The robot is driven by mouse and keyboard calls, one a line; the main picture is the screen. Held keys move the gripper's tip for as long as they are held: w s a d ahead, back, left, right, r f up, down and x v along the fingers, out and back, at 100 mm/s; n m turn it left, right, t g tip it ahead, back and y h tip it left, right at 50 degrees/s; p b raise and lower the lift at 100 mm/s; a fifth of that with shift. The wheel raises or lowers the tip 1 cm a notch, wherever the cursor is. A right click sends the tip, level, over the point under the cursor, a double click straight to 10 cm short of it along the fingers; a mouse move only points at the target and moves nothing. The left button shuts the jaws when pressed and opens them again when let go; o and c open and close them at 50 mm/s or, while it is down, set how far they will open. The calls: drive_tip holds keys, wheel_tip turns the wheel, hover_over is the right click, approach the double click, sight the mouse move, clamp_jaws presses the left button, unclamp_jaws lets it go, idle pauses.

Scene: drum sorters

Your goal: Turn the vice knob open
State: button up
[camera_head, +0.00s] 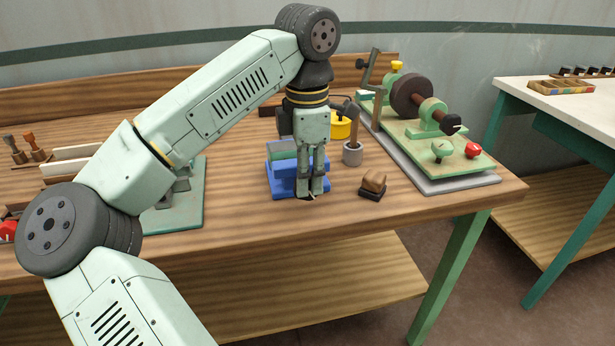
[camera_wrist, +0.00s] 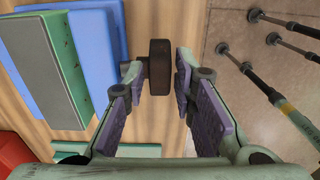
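The blue vice (camera_head: 283,185) stands near the front edge of the wooden table, with a grey-green block (camera_head: 281,150) on it. In the wrist view, the blue vice body (camera_wrist: 98,45) and the block (camera_wrist: 50,65) are at upper left. A dark round knob (camera_wrist: 159,68), which appears to be the vice knob, sits between my fingertips. My gripper (camera_wrist: 158,75) is open around it, with a visible gap on the right; contact on the left is unclear. In the head view my gripper (camera_head: 309,192) points down in front of the vice and hides the knob.
A small brown block on a black base (camera_head: 373,184) and a grey cup (camera_head: 353,153) stand right of the vice. A drum machine on a green board (camera_head: 450,150) is farther right. A green plate (camera_head: 178,215) lies to the left. The table's front edge is close.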

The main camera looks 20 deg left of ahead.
drive_tip(key=shift+f, duration=0.4)
drive_tip(key=shift+c, duration=0.3)
clamp_jaws()
